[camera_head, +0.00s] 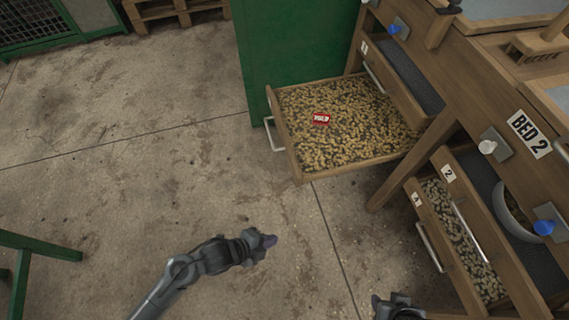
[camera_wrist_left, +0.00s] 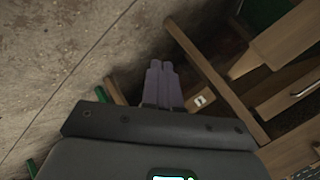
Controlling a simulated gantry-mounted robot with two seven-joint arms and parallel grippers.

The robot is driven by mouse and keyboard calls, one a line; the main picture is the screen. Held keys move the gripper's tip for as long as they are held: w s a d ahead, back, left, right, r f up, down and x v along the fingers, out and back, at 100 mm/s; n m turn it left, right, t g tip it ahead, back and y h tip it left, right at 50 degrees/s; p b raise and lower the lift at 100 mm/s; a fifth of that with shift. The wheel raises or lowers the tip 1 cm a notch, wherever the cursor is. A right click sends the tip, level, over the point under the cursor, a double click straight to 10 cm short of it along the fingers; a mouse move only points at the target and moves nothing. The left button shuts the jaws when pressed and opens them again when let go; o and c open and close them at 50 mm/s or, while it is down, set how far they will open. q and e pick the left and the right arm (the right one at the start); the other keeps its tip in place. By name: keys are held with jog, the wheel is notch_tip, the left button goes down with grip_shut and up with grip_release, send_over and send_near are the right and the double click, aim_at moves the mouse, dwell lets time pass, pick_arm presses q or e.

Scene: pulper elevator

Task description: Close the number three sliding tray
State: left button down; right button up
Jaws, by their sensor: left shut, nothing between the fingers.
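A wooden sliding tray (camera_head: 297,162) full of yellowish beans is pulled far out below the drawer marked 1 (camera_head: 405,100). I see no number on this tray; labels 1, 2 and 4 show on other drawers. Its metal handle (camera_head: 272,128) is on the left-facing front. My left gripper (camera_head: 270,241) is shut and empty, apart from the tray, in front of and below it in the picture. Its closed fingers also show in the left wrist view (camera_wrist_left: 160,75). My right gripper (camera_head: 395,305) shows only partly at the bottom edge; its jaws are unclear.
A small red item (camera_head: 321,119) lies on the beans. Drawer 2 (camera_head: 478,205) and drawer 4 (camera_head: 442,238) are partly out at right, below the BED 2 sign (camera_head: 529,134). A green panel (camera_head: 290,40) stands behind the tray. Concrete floor (camera_head: 140,150) is open at left.

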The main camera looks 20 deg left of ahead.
pick_arm(q)
jog(key=w+a+r+m+g+h+p, duration=0.2)
jog(key=w+a+r+m+p, duration=0.7)
jog(key=w+a+r+p, duration=0.4)
pick_arm(e)
notch_tip(320, 180, up, 14)
jog(key=b, duration=0.1)
pick_arm(q)
jog(key=b, duration=0.7)
send_near(293, 171)
jog(key=s+x, duration=0.1)
jog(key=x, duration=0.4)
jog(key=shift+w+d, duration=0.4)
jog(key=shift+w, duration=0.05)
pick_arm(e)
notch_tip(293, 171, down, 7)
jog(key=shift+w, duration=0.2)
pick_arm(q)
jog(key=shift+d, duration=0.1)
pick_arm(e)
jog(key=shift+a+r, duration=0.1)
